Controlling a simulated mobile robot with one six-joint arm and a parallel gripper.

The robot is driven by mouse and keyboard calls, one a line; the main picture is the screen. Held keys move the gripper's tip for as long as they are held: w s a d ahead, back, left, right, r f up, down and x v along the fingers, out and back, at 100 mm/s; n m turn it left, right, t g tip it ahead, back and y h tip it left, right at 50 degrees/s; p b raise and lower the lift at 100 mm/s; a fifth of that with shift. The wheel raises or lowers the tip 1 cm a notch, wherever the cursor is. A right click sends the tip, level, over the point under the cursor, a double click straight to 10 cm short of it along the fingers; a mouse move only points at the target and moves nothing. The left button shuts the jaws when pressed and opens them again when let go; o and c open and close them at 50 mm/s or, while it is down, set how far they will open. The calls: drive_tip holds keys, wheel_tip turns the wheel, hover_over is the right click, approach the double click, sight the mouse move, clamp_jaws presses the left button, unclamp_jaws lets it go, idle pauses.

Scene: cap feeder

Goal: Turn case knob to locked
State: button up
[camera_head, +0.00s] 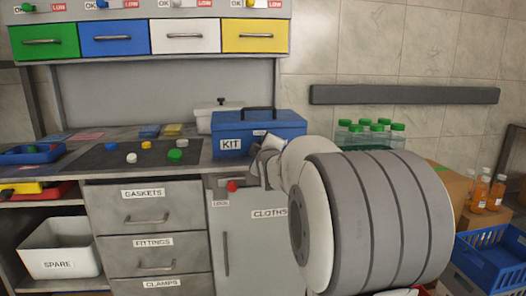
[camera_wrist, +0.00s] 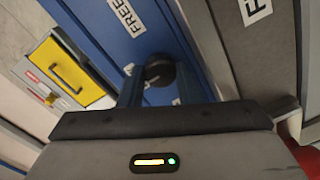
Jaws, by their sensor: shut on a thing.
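The blue case (camera_head: 232,121), labelled KIT, stands on the worktop with its handle up. In the wrist view its blue front (camera_wrist: 85,12) fills the middle, with a white label reading FREE. A round dark knob (camera_wrist: 160,70) with a pale pointer mark sits on this front. My gripper (camera_wrist: 160,82) is shut on the knob, one finger on each side. Other small white labels near the knob are partly hidden and not readable. In the head view my gripper (camera_head: 266,165) is at the case's front, and my arm hides the knob and the case's lower right.
A white lidded box (camera_head: 207,118) stands behind the case. Green-capped bottles (camera_head: 372,134) stand to the right behind my arm. Several loose caps lie on a dark mat (camera_head: 105,157) at left. A red knob (camera_head: 232,186) sits on the cabinet below the case.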

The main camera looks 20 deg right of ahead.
idle(0.3)
drive_tip(key=o, duration=1)
drive_tip(key=shift+c, duration=0.2)
